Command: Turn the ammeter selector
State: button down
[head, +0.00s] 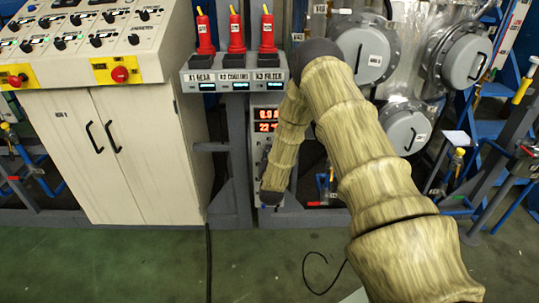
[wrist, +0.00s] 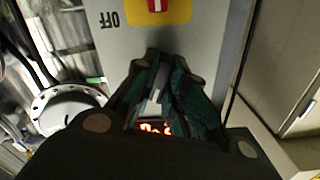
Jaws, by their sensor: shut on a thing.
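The ammeter panel (head: 268,101) is a narrow grey box with two red digital displays (head: 267,120) in the head view. In the wrist view, part of a red display (wrist: 155,128) glows between the fingers, upside down. My gripper (wrist: 160,68) has dark green fingers closed close together against the panel face. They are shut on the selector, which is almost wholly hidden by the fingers. I cannot tell which way its pointer is turned. In the head view my arm hides the gripper and much of the panel.
A yellow plate with a red switch (wrist: 156,5) and the word OFF lies just beyond the fingertips. A cream control cabinet (head: 135,160) stands at left. Red capped devices (head: 237,32) stand on a shelf above the panel. Round metal vessels (head: 405,128) are at right.

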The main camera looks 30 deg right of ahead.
jog(key=shift+r+n, duration=0.1)
jog(key=shift+n, duration=1.7)
jog(key=c, duration=1.5)
grip_release()
jog(key=shift+o, duration=0.2)
jog(key=v, duration=1.2)
jog(key=shift+w, duration=0.1)
